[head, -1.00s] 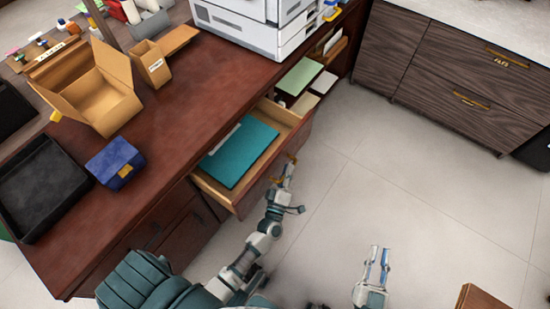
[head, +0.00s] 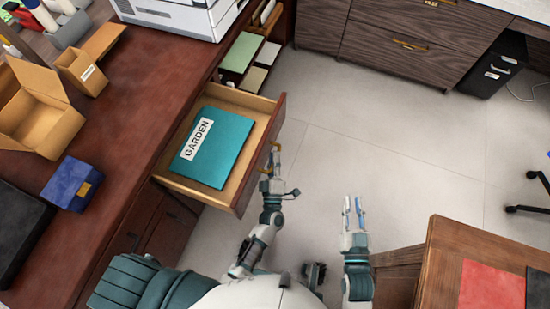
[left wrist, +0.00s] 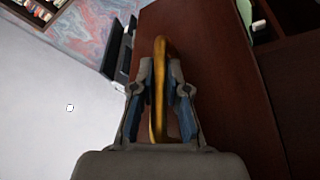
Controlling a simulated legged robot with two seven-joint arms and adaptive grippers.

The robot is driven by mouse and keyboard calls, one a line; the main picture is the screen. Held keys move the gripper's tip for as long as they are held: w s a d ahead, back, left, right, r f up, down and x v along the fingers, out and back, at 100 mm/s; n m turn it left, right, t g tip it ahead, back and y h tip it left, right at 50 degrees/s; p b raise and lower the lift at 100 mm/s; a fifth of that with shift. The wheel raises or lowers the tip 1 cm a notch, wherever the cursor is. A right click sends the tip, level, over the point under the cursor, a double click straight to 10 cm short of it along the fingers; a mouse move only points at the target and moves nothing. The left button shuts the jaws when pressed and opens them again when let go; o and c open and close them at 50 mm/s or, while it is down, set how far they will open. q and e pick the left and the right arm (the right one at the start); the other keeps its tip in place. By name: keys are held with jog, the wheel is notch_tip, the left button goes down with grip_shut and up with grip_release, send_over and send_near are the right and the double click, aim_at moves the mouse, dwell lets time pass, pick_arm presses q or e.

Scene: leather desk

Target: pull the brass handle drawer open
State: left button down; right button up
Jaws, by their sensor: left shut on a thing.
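The drawer (head: 258,103) of the reddish-brown desk stands well out from the desk, and a teal folder labelled GARDEN (head: 216,153) lies inside it. Its brass handle (head: 275,157) is on the drawer front. My left gripper (head: 272,168) is at that handle. In the left wrist view the brass handle (left wrist: 159,85) runs upright between the blue-padded fingers of my left gripper (left wrist: 160,100), which are shut on it. My right gripper (head: 354,204) is over the floor to the right, its two fingers apart, with nothing between them.
A white printer (head: 190,15), an open cardboard box (head: 45,120) and a blue box (head: 72,184) stand on the desk. A wooden table (head: 445,265) with a red folder is at lower right. Dark cabinets (head: 405,50) stand at the back. The floor between is clear.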

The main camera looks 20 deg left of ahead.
pick_arm(q)
jog(key=shift+s+a+f, duration=0.15)
jog(key=shift+a+f, duration=0.05)
jog(key=shift+f, duration=0.3)
jog(key=c, duration=1.2)
grip_release()
jog(key=shift+d+r, duration=0.25)
jog(key=shift+d, duration=0.1)
jog(key=shift+s+d+f, duration=0.1)
jog(key=shift+s+d, duration=0.05)
jog(key=shift+s, duration=0.1)
jog(key=v, duration=0.6)
jog(key=shift+s+f, duration=0.15)
jog(key=shift+s, duration=0.2)
pick_arm(e)
jog(key=shift+a, duration=0.1)
